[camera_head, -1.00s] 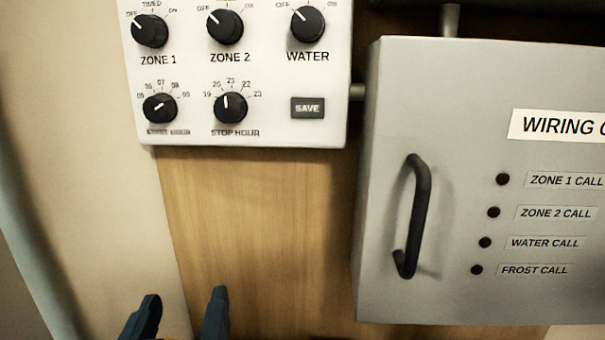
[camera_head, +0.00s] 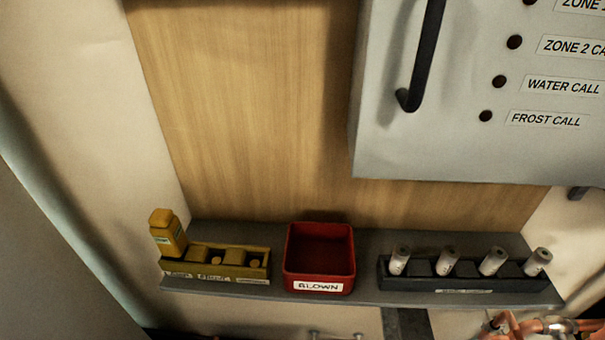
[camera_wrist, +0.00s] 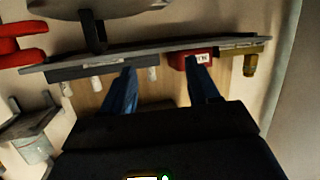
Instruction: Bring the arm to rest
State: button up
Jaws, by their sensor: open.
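My gripper (camera_wrist: 160,66) shows only in the wrist view, with its two blue fingers spread apart and nothing between them. The fingers point toward the grey shelf (camera_wrist: 225,46), which appears upside down there. The red bin (camera_wrist: 180,62) shows near the right fingertip and the dark rack (camera_wrist: 75,73) near the left one. I cannot tell whether the fingers touch anything. My arm and gripper are out of the head view.
In the head view, the shelf (camera_head: 370,293) carries a yellow holder (camera_head: 240,262), a red bin (camera_head: 320,286) labelled BLOWN and a dark rack (camera_head: 400,283) with several pale cylinders. A grey cabinet (camera_head: 450,150) hangs above. Copper pipes (camera_head: 545,326) show at lower right.

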jog(key=s+d+r+m+h+b, duration=0.1)
jog(key=s+d+m+h, duration=0.2)
jog(key=s+d, duration=0.5)
notch_tip(320, 180, up, 14)
jog(key=s+a+p, duration=0.2)
jog(key=p, duration=1)
jog(key=shift+s+f, duration=0.15)
jog(key=shift+f, duration=0.1)
dwell(0.6)
